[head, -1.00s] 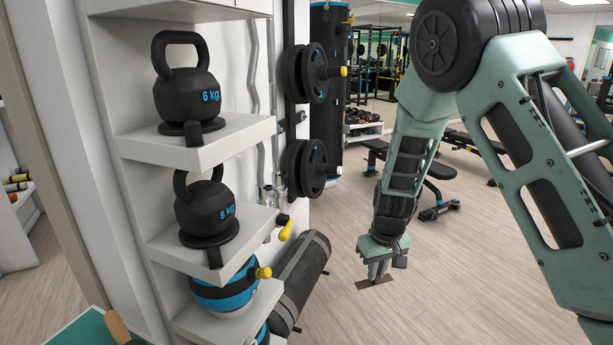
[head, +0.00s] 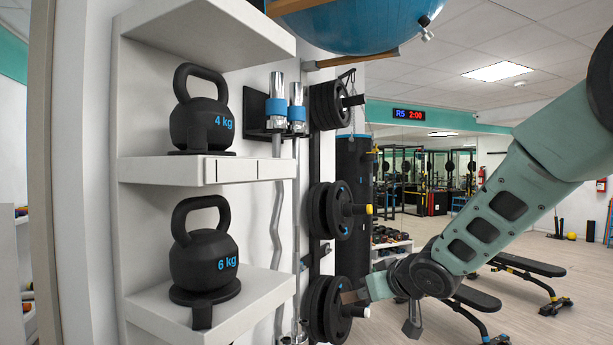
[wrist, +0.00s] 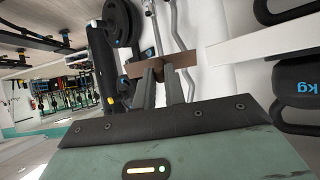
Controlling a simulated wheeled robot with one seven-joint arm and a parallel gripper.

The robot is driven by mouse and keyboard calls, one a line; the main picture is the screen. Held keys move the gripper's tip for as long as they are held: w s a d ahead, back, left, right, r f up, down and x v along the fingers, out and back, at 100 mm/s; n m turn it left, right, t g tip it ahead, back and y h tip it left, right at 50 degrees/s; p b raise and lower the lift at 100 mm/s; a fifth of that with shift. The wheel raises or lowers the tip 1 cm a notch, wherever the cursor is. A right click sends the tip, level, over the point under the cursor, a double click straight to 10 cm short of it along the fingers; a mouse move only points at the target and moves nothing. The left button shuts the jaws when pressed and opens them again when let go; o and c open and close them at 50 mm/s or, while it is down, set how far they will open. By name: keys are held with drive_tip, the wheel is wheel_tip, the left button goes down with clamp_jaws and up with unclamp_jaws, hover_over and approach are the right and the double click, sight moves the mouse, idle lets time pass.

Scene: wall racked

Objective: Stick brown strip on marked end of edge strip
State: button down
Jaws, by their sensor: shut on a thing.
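My gripper (wrist: 163,80) is shut on a flat brown strip (wrist: 185,60), which lies crosswise between the fingertips in the wrist view. In the head view my gripper (head: 362,292) is low at right of centre, with the strip's brown end (head: 347,297) showing in front of the weight plates. A white edge strip (head: 238,170) runs along the front of the shelf under the 4 kg kettlebell. A white shelf edge (wrist: 255,42) shows right of the strip in the wrist view.
A 4 kg kettlebell (head: 203,118) and a 6 kg kettlebell (head: 203,250) stand on the shelves. Black weight plates (head: 335,210) and upright chrome bars (head: 277,110) are close by at the wall. A blue ball (head: 355,22) sits above.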

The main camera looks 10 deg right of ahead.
drive_tip(key=s+a+r+n+y+p, duration=0.1)
drive_tip(key=s+a+r+n+y, duration=0.1)
drive_tip(key=r, duration=0.6)
drive_tip(key=s+a+r+n+y+p, duration=0.2)
drive_tip(key=s+a+r+y, duration=0.3)
drive_tip(key=a+r, duration=0.3)
drive_tip(key=s+a+r+n+y+p, duration=0.2)
drive_tip(key=s+a+r+n+y, duration=0.1)
drive_tip(key=r, duration=0.6)
drive_tip(key=shift+s+a+r+n+g+y, duration=0.35)
drive_tip(key=shift+s+a+y, duration=0.35)
drive_tip(key=shift+s+a, duration=0.4)
drive_tip(key=shift+d+f, duration=0.1)
drive_tip(key=shift+d, duration=0.05)
drive_tip(key=shift+p+x, duration=0.4)
drive_tip(key=shift+x, duration=3.65)
drive_tip(key=c, duration=1.4)
unclamp_jaws()
